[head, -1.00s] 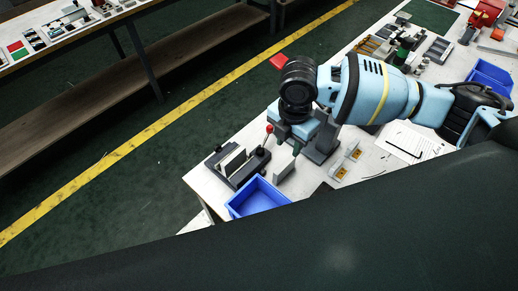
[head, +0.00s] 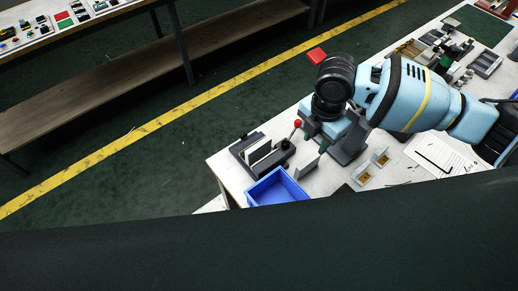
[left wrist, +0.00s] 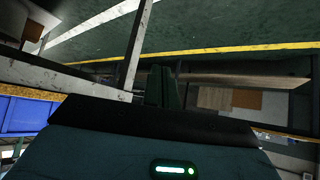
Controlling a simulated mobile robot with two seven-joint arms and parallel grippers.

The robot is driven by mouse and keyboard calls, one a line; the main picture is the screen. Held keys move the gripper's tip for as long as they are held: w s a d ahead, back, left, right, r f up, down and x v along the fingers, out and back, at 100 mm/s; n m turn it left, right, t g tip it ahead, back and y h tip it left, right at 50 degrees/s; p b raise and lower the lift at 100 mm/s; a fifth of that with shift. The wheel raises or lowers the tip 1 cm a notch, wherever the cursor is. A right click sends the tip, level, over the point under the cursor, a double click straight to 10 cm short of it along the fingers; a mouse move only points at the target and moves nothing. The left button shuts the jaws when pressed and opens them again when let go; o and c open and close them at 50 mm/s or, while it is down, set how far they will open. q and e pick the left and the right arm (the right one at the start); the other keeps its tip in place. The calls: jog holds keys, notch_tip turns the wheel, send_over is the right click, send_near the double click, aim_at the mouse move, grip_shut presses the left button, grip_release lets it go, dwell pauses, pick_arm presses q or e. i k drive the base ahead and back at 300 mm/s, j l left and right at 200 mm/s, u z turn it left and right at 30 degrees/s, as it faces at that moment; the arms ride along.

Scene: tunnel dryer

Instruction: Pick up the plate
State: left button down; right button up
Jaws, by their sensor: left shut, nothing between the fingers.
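I cannot make out for certain which thing is the plate. In the head view a dark fixture (head: 243,145) on the bench holds pale flat pieces (head: 258,153) upright in its slots. A thin grey-green flat piece (head: 308,165) leans or stands beside the blue bin (head: 272,190). My left gripper (left wrist: 163,85) shows in the left wrist view, shut and empty, away from any object. A large dark part of my own body covers the bottom of the head view. I cannot make out my right gripper's fingers.
A light blue robot arm (head: 405,95) stands over the white bench (head: 400,170), with a red-knobbed lever (head: 298,125) close by. Small yellow-marked parts (head: 364,178) and a paper sheet (head: 440,155) lie right. The green floor (head: 130,175) is open left of the bench.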

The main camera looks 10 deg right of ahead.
aim_at(256, 151)
jog(key=k+j, duration=0.3)
jog(key=k, duration=0.15)
jog(key=k+j, duration=0.3)
jog(key=k, duration=0.15)
